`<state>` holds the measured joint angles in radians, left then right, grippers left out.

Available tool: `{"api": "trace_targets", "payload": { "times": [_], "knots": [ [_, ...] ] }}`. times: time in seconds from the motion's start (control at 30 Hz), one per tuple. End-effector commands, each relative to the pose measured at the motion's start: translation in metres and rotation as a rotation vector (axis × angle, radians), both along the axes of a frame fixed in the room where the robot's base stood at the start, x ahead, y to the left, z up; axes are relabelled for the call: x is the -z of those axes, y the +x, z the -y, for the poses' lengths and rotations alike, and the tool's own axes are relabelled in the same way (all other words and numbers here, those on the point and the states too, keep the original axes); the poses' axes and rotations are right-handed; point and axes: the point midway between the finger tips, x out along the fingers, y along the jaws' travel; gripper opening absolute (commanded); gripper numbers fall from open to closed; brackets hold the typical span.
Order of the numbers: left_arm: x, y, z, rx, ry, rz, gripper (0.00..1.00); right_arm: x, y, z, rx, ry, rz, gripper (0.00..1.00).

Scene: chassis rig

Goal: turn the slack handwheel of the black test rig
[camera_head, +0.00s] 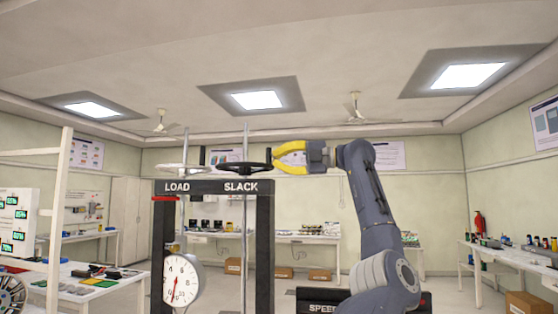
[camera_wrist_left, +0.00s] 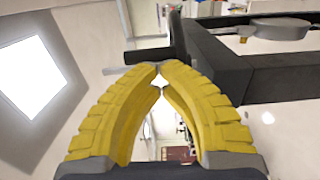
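The black test rig (camera_head: 263,240) has a frame with LOAD and SLACK on its top beam. The black slack handwheel (camera_head: 235,167) lies flat above SLACK, with an upright handle (camera_head: 202,155) at its left edge. My left gripper (camera_head: 274,158) is at the wheel's right edge. In the left wrist view, the yellow fingertips (camera_wrist_left: 160,66) come together just in front of the dark wheel (camera_wrist_left: 178,35) and its handle (camera_wrist_left: 148,57). Nothing shows between the tips, and their contact with the rim is hidden. My right gripper is not in view.
A pale load handwheel (camera_head: 172,168) sits left of the slack wheel, close to it. A round dial (camera_head: 182,281) hangs below the beam. A white post (camera_head: 60,215) stands at left. Workbenches line the walls.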

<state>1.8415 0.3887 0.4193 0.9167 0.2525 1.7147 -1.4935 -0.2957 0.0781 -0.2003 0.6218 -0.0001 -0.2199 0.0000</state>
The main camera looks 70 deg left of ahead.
Motion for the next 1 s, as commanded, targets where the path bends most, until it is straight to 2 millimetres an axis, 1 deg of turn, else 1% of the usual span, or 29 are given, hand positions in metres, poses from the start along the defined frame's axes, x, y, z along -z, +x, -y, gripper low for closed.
{"api": "trace_targets", "payload": {
  "times": [0.4,0.57,0.67,0.9,1.0],
  "knots": [
    [0.001,-0.002,-0.002,-0.001,-0.002,0.005,0.0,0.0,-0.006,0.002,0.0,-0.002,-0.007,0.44],
    [0.001,-0.001,0.002,-0.001,-0.002,0.005,0.0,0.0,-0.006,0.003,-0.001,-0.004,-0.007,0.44],
    [0.001,0.001,0.01,-0.002,-0.001,0.006,0.0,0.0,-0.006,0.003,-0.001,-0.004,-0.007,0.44],
    [0.001,0.008,0.038,-0.008,0.0,0.002,0.0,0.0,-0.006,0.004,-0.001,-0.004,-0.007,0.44],
    [0.0,0.022,0.043,-0.006,-0.002,-0.001,0.0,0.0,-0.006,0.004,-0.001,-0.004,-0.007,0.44]
  ]
}}
